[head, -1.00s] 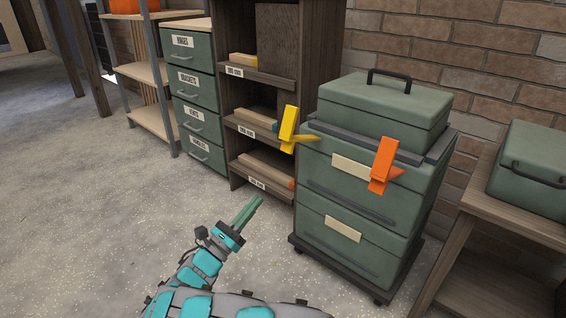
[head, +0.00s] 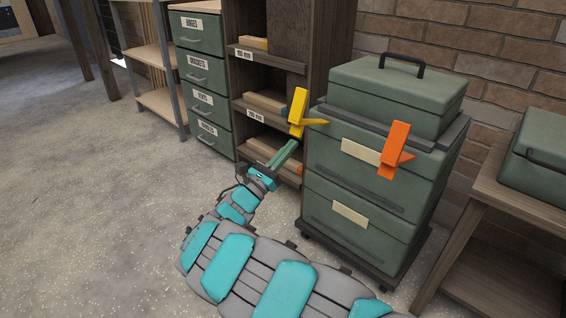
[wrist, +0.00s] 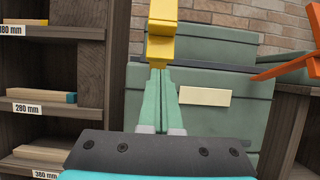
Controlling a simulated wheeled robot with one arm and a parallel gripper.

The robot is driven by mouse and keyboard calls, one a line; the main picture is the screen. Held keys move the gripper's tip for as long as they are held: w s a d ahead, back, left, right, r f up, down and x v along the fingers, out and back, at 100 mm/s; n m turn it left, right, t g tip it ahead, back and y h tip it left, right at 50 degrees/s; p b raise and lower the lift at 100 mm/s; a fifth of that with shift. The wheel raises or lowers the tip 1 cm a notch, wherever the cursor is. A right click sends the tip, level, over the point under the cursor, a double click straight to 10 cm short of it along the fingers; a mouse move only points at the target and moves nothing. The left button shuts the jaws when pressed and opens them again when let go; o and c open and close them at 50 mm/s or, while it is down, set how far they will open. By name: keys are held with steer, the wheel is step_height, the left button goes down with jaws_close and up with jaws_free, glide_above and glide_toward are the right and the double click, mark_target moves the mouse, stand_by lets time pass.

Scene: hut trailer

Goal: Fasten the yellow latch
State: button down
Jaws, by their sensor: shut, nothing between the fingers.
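The yellow latch (head: 298,112) is on the left side of the upper green case of a wheeled stack (head: 352,185). Its main plate stands upright and a thin tongue points right. In the wrist view the yellow latch (wrist: 161,35) is straight ahead, just above my fingertips. My gripper (head: 292,147) is shut and empty, its green fingers just below and left of the latch. The wrist view shows the closed fingers (wrist: 158,75) close under the latch; I cannot tell whether they touch it. An orange latch (head: 395,150) is on the stack's front right, tilted outward.
A smaller green box (head: 397,95) with a black handle sits on top of the stack. A wooden shelf (head: 262,65) with boards stands left, beside green labelled drawers (head: 202,75). A wooden bench (head: 500,190) with another green box stands right. The floor at left is open.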

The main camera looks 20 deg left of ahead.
steer(key=shift+w+r, duration=0.1)
steer(key=shift+r, duration=0.25)
